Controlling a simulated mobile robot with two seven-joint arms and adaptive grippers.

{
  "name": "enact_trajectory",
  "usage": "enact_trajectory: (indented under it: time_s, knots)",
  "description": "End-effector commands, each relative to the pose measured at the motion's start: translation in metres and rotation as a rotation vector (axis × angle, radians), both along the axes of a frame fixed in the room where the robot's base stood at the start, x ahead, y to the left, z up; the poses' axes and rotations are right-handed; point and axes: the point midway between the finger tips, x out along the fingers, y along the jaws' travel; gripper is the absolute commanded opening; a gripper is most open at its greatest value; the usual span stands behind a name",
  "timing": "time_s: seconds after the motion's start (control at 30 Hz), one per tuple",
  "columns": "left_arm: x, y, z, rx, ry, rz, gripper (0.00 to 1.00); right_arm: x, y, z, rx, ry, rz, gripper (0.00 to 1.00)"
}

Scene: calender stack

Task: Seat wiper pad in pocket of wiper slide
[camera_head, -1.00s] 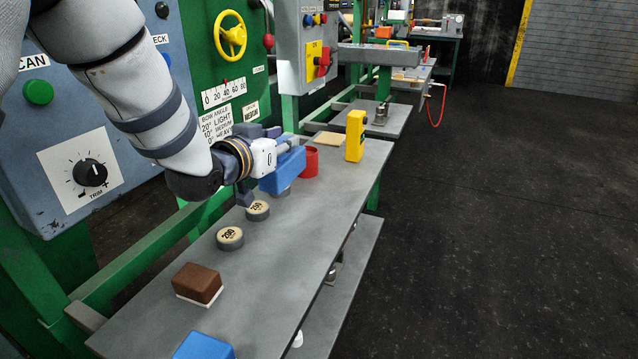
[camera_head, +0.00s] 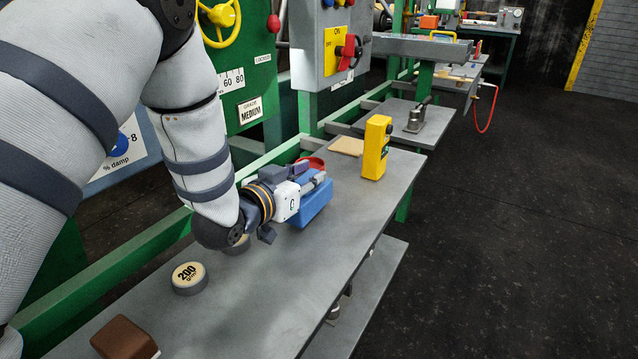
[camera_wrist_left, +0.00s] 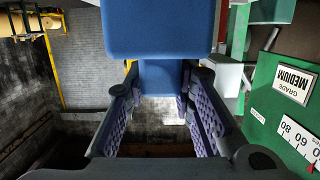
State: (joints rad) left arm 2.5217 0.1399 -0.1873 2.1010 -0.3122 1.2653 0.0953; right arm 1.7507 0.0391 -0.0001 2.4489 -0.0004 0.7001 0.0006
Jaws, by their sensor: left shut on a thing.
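My left gripper (camera_head: 308,186) is shut on a blue block (camera_head: 312,207) with a narrower blue stem. The block is at or just above the long grey shelf; I cannot tell if it touches. In the left wrist view, the purple-lined fingers (camera_wrist_left: 160,88) close on the stem from both sides, and the wide part of the block (camera_wrist_left: 160,30) lies beyond them. No label shows whether this is the wiper pad. A grey bar with a yellow handle (camera_head: 420,46) stands farther back; I cannot tell if it is the wiper slide, and no pocket shows. My right gripper is out of view.
On the grey shelf (camera_head: 270,300) are a "200" puck (camera_head: 189,278), another partly hidden puck, a brown block (camera_head: 124,338), a red ring-shaped item (camera_head: 312,163), a tan pad (camera_head: 347,146) and a yellow block (camera_head: 376,147). Open dark floor (camera_head: 520,220) lies to the right.

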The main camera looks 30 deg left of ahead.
Motion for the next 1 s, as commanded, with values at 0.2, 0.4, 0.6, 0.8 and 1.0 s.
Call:
enact_trajectory:
  time_s: [0.2,0.4,0.6,0.8,1.0]
  knots:
    - [0.000,0.001,-0.021,0.000,0.011,-0.001,0.00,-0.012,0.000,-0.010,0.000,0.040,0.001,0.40]
    - [0.000,0.001,-0.021,0.000,0.009,0.000,0.30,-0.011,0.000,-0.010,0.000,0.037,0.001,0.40]
    - [0.000,0.001,-0.021,0.000,0.008,0.000,0.43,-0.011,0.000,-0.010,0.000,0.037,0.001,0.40]
    - [0.000,0.001,-0.017,0.000,0.006,0.000,0.43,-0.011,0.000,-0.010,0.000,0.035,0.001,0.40]
    - [-0.034,0.004,-0.007,-0.002,0.005,0.003,0.43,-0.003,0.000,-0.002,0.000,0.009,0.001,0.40]
